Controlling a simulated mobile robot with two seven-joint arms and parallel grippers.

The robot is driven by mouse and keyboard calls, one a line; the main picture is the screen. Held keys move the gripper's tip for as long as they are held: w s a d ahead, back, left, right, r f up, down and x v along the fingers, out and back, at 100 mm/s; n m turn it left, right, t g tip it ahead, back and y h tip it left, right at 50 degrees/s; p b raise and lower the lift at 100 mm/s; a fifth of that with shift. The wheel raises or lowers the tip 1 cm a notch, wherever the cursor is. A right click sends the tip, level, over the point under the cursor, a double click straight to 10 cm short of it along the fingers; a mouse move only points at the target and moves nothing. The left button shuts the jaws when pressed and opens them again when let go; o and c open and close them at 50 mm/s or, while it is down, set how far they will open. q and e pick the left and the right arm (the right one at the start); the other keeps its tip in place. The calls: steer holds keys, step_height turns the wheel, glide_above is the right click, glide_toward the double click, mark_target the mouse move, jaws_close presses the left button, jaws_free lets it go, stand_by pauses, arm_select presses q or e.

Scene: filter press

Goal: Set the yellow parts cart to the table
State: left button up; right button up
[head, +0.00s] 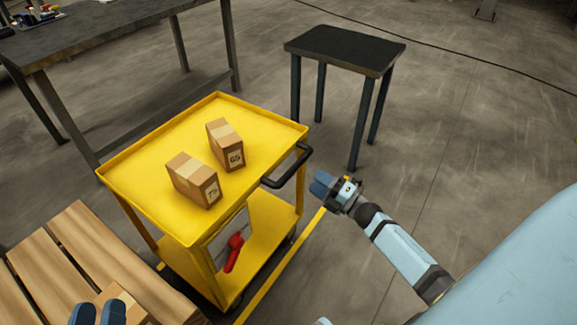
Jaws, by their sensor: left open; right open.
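The yellow parts cart (140,187) stands in the middle-left, its top tray carrying two small cardboard boxes, one marked 65 (225,145) and one marked 75 (192,180). Its black handle (290,166) sticks out from the right side. My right gripper (321,186) is open, just right of and below the handle, apart from it as far as I can tell. My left gripper (97,314) is open at the bottom left, by a cardboard box (133,305) that is partly cut off. A small dark table (345,48) stands behind and right of the cart.
A long dark workbench (100,40) stands behind the cart at the upper left, with small items on it. A wooden slatted pallet (75,250) lies at the lower left, close to the cart. A yellow floor line (283,266) runs beside the cart.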

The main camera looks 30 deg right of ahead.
mark_target(292, 166)
steer(key=b+x, duration=0.1)
steer(key=x, duration=0.8)
steer(key=shift+w+a, duration=0.1)
steer(key=shift+w, duration=0.15)
arm_select(q)
steer(key=shift+s+d+r+t+h, duration=0.1)
steer(key=shift+d+r+t+h, duration=0.35)
steer(key=shift+r, duration=0.35)
arm_select(e)
steer(key=shift+w+a+r, duration=0.15)
steer(key=shift+w, duration=0.25)
jaws_close()
